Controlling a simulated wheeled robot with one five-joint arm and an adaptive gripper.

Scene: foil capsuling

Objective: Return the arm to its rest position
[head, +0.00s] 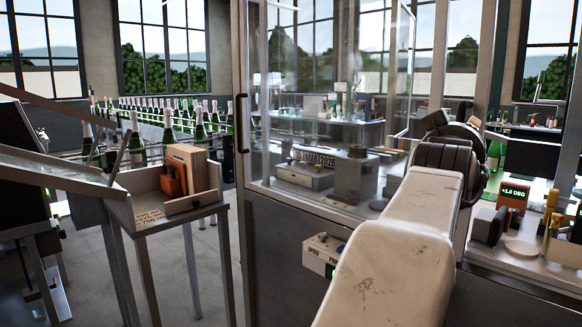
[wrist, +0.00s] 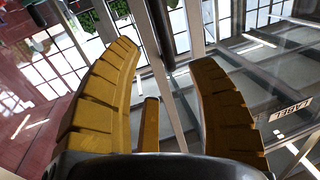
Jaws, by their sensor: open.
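My gripper (wrist: 168,95) shows in the wrist view with its two yellow ribbed fingers spread apart and nothing between them. Beyond the fingers are window panes, metal frame posts and the clear panels of the machine enclosure, seen tilted. In the head view my white arm link (head: 395,250) reaches from the bottom centre up to a dark joint at the right of the enclosure. The gripper itself cannot be made out in the head view.
A glass-panelled enclosure (head: 243,100) with a metal frame stands just beyond my arm. A small metal stand (head: 150,218) holding a wooden block and an orange item is at left. Rows of foil-topped bottles (head: 170,135) stand behind it. A cluttered bench is at right.

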